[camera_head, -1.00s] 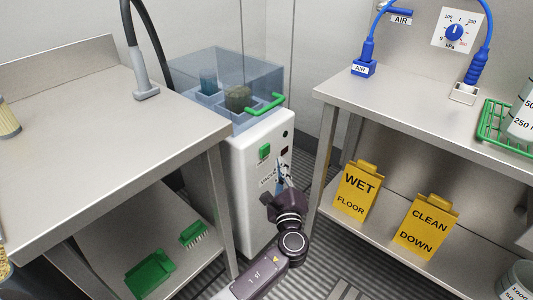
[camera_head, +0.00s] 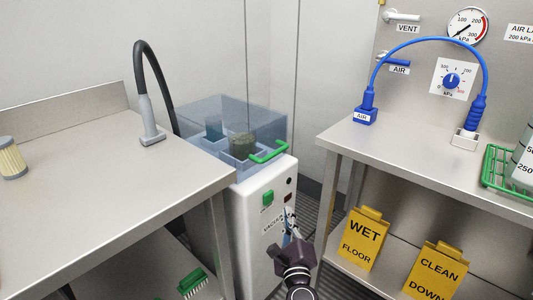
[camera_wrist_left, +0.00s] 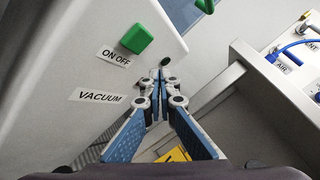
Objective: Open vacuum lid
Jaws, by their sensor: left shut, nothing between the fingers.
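The vacuum machine (camera_head: 252,215) is a white cabinet between the two benches. It has a green ON OFF button and a VACUUM label. Its clear bluish lid (camera_head: 268,118) appears down over the top, with a green handle (camera_head: 269,153) at the front right edge. Dark contents show through it. My left gripper (camera_head: 288,213) is shut and empty, in front of the cabinet's front face, below the handle. In the left wrist view its fingertips (camera_wrist_left: 163,72) meet right of the VACUUM label, and part of the green handle (camera_wrist_left: 205,5) shows at the top. My right gripper is out of view.
A steel bench (camera_head: 110,185) with a grey and black hose stands left. Another bench (camera_head: 400,155) at right carries a blue air hose and a green rack. Yellow signs (camera_head: 364,238) stand on its lower shelf. A narrow floor gap lies between the cabinet and right bench.

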